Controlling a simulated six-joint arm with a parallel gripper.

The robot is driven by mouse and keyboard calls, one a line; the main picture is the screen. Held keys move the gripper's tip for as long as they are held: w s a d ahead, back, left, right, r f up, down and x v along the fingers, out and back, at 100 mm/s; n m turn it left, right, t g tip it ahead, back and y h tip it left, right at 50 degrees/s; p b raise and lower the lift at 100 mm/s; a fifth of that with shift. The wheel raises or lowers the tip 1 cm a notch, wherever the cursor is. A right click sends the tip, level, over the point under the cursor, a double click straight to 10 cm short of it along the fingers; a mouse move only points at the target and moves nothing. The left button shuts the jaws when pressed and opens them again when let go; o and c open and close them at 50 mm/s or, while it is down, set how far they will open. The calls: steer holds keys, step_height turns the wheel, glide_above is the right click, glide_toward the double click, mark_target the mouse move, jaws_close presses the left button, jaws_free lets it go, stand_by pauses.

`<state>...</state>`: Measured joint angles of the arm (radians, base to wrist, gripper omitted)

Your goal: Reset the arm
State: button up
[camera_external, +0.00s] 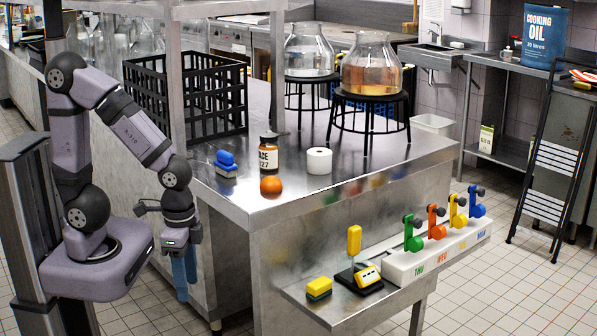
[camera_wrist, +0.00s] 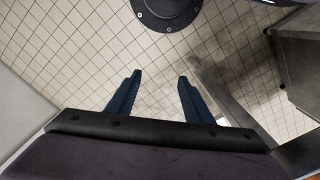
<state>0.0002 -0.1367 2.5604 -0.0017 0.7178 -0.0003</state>
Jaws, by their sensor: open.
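My gripper (camera_external: 184,272) hangs beside the near left side of the steel counter, below the level of its top, with its blue fingers pointing down at the floor. In the wrist view, my gripper's two dark blue fingers (camera_wrist: 157,84) are spread apart with only floor tiles between them. Nothing is held. My arm is folded, with its elbow raised above its base and the forearm sloping down to the right.

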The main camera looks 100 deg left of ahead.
step_height(320, 180, up, 12)
steer(key=p, duration=1)
steer(key=shift+f, duration=0.25)
